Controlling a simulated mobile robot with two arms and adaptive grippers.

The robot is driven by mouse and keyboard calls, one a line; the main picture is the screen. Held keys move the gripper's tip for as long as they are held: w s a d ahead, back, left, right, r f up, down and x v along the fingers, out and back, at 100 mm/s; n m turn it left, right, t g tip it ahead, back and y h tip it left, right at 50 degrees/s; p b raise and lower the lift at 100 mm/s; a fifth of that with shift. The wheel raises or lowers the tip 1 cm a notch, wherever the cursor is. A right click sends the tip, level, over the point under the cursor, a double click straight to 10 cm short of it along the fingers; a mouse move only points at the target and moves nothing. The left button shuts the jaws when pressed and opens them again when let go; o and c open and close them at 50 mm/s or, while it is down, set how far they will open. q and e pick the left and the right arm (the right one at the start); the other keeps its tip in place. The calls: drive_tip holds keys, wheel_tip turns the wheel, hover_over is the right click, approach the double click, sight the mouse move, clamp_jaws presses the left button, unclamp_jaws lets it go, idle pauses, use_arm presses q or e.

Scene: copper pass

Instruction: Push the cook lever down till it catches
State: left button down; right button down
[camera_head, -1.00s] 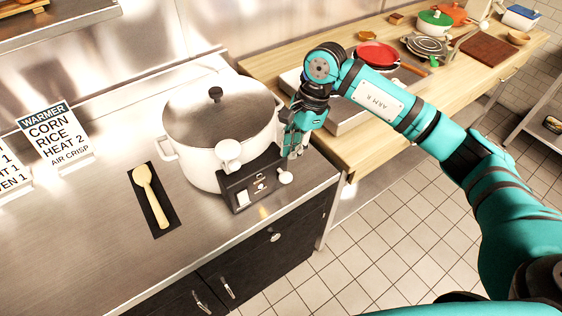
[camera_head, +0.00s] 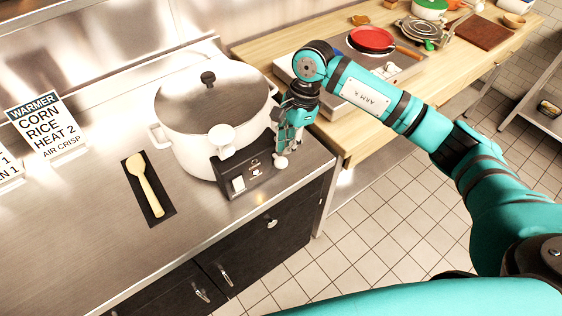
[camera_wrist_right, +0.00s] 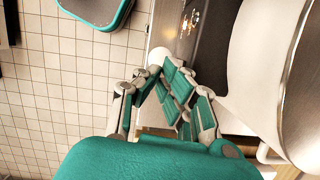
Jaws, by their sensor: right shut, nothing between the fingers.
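The white cooker (camera_head: 192,150) with a steel lid stands on the steel counter. Its dark control panel (camera_head: 262,183) faces the front. The cook lever, with a round white knob (camera_head: 281,163), sits at the panel's right end and also shows in the right wrist view (camera_wrist_right: 157,57). My right gripper (camera_head: 283,151) is shut and empty, pointing down, its fingertips right at the knob. In the wrist view my right gripper (camera_wrist_right: 160,75) has its fingertips together beside the knob; I cannot tell whether they touch it. My left gripper is not in view.
A wooden spoon (camera_head: 145,185) lies on a dark mat left of the cooker. A warmer sign (camera_head: 45,125) stands further left. A wooden counter (camera_head: 345,140) with a red pan (camera_head: 371,40) is behind my right arm. The counter's front edge is close to the panel.

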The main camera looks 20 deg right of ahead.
sight(285, 159)
drive_tip(key=shift+x, duration=1.45)
drive_tip(key=shift+f+b, duration=0.1)
drive_tip(key=shift+b, duration=0.25)
wheel_tip(285, 159, down, 4)
drive_tip(key=b, duration=0.4)
drive_tip(key=shift+r, duration=0.2)
drive_tip(key=shift+r+p, duration=0.2)
drive_tip(key=shift+p, duration=0.1)
drive_tip(key=d, duration=0.2)
drive_tip(key=d+r+b, duration=0.1)
drive_tip(key=shift+w, duration=0.4)
drive_tip(key=shift+r, duration=0.1)
